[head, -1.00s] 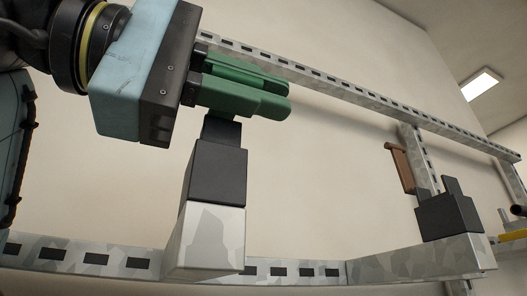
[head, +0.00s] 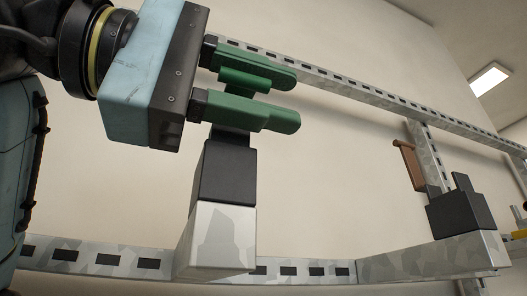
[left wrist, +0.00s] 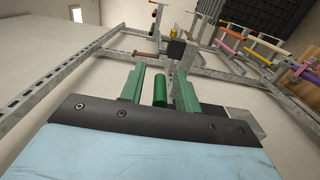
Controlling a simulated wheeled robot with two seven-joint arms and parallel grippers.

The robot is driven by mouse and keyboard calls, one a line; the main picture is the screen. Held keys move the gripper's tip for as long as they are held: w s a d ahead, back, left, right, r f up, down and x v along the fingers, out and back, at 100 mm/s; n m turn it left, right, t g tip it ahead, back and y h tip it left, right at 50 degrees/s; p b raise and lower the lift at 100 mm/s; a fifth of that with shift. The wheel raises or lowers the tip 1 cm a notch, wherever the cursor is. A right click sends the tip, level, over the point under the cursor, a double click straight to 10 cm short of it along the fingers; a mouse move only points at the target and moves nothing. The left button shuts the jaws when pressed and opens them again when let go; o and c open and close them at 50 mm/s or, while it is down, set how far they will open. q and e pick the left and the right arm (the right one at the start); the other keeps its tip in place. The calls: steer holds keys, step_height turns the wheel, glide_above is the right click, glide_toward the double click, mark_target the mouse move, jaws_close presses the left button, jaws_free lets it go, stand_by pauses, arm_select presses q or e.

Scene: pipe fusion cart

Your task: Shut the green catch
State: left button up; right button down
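The green catch's handle (head: 248,80) is a darker green bar beside a black block (head: 228,172) on a pale metal post. In the left wrist view the handle (left wrist: 160,90) stands between my fingers with a gap on each side. My left gripper (head: 294,99) has green fingers, spread apart, one on either side of the handle; it also shows in the left wrist view (left wrist: 159,72). A black tab above the block is partly hidden behind the lower finger. I cannot tell whether the catch is fully shut. My right gripper is not in view.
A slotted metal rail (head: 380,98) runs behind, and a lower rail (head: 90,259) runs along the bottom. At the right stand a brown handle (head: 407,165) and another black block (head: 462,212). The left wrist view shows several coloured handles (left wrist: 268,45) on a rack.

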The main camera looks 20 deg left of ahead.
arm_select(q)
steer(key=shift+a, duration=0.1)
steer(key=b+v, duration=0.2)
steer(key=v, duration=1.1)
steer(key=shift+s, duration=0.2)
